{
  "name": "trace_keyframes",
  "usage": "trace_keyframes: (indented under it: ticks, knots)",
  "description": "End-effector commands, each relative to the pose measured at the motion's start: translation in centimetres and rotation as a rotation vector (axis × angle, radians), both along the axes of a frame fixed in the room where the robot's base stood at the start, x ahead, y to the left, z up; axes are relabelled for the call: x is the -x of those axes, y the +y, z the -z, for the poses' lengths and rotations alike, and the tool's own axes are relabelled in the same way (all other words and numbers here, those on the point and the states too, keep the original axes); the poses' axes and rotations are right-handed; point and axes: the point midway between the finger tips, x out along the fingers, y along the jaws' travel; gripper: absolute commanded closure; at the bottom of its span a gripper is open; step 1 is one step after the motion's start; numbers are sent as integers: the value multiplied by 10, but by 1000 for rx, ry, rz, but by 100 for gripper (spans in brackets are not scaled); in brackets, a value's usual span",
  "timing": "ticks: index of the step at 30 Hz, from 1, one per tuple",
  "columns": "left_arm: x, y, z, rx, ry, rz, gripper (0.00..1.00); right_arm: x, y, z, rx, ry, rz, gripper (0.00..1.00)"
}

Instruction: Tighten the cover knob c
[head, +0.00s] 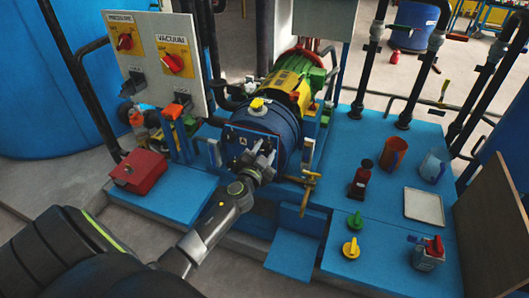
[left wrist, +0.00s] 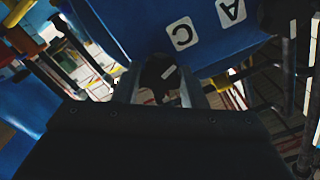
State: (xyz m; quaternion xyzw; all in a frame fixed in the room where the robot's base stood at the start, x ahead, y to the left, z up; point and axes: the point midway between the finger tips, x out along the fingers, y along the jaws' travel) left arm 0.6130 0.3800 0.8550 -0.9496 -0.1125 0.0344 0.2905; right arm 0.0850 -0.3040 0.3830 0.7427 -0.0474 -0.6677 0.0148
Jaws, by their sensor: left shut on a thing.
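The blue vessel's cover (head: 243,142) faces me in the middle of the head view, with a white "A" label on it. In the left wrist view the blue cover (left wrist: 205,55) shows labels "C" and "A". My left gripper (head: 262,158) is at the cover's front. In the left wrist view, my left gripper (left wrist: 160,78) has its fingers on both sides of a dark knob with a white mark (left wrist: 155,75), below the "C" label; it is shut on this knob. In the head view the gripper hides the knob. My right gripper is not in view.
A red box (head: 139,172) stands on the blue bench left of the cover. A brass valve handle (head: 307,190) is close on the right. Green (head: 355,219) and yellow (head: 351,248) knobs, a tray (head: 424,207) and cups stand on the bench further right.

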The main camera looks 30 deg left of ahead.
Motion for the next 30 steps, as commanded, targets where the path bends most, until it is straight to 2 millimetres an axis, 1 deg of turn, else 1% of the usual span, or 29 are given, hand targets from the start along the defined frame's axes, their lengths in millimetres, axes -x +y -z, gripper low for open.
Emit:
trace_keyframes:
  ticks: [13, 30]
  knots:
    - [0, 0, 1, -413, 101, 0, 85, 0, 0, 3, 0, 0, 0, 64]
    - [0, 0, 1, -939, 229, 1, 85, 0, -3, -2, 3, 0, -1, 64]
